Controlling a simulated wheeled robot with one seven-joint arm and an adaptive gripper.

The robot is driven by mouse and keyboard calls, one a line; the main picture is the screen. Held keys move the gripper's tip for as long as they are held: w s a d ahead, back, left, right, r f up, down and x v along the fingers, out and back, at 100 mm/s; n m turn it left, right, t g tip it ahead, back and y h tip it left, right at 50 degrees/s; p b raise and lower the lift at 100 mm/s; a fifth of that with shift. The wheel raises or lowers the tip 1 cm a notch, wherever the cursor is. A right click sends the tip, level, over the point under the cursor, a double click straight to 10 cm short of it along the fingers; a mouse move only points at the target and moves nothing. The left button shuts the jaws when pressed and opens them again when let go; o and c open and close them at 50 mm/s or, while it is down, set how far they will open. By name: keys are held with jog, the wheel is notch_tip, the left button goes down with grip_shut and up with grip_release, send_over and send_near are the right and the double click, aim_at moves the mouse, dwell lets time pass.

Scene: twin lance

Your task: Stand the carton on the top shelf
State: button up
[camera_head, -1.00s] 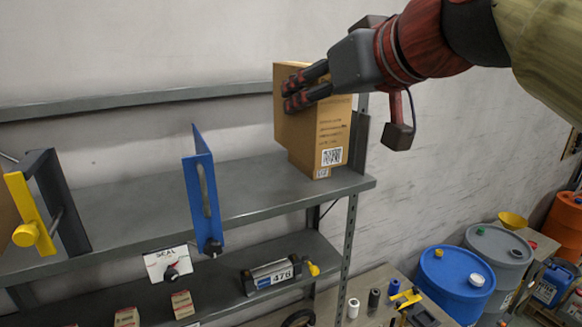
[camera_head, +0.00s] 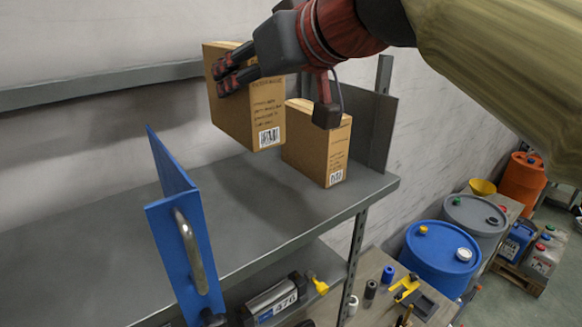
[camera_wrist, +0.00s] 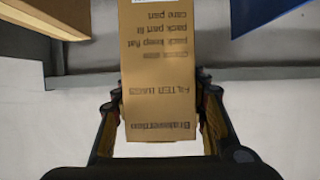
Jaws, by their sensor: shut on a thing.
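A brown carton (camera_head: 244,100) with printed text and a barcode label is held in my gripper (camera_head: 234,76) above the top shelf (camera_head: 250,208). It looks upright and clear of the shelf surface. In the wrist view, the fingers of my gripper (camera_wrist: 161,112) are shut on both sides of the carton (camera_wrist: 160,60), its printing upside down there. A second brown carton (camera_head: 318,148) stands on the shelf just right of and partly behind the held one. The far side of the held carton is hidden.
A blue divider with a handle (camera_head: 180,228) stands on the shelf at the left. A dark grey end plate (camera_head: 378,130) closes the right end. Bare shelf lies between divider and cartons. Blue (camera_head: 440,256) and grey drums (camera_head: 476,222) stand on the right below.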

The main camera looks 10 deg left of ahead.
jog(key=shift+f, duration=0.65)
jog(key=shift+d+f+b, duration=0.1)
jog(key=shift+f+b, duration=0.35)
jog(key=shift+f, duration=0.35)
notch_tip(320, 180, down, 10)
jog(key=shift+p, duration=0.35)
jog(key=o, duration=1.5)
jog(key=shift+r, duration=0.1)
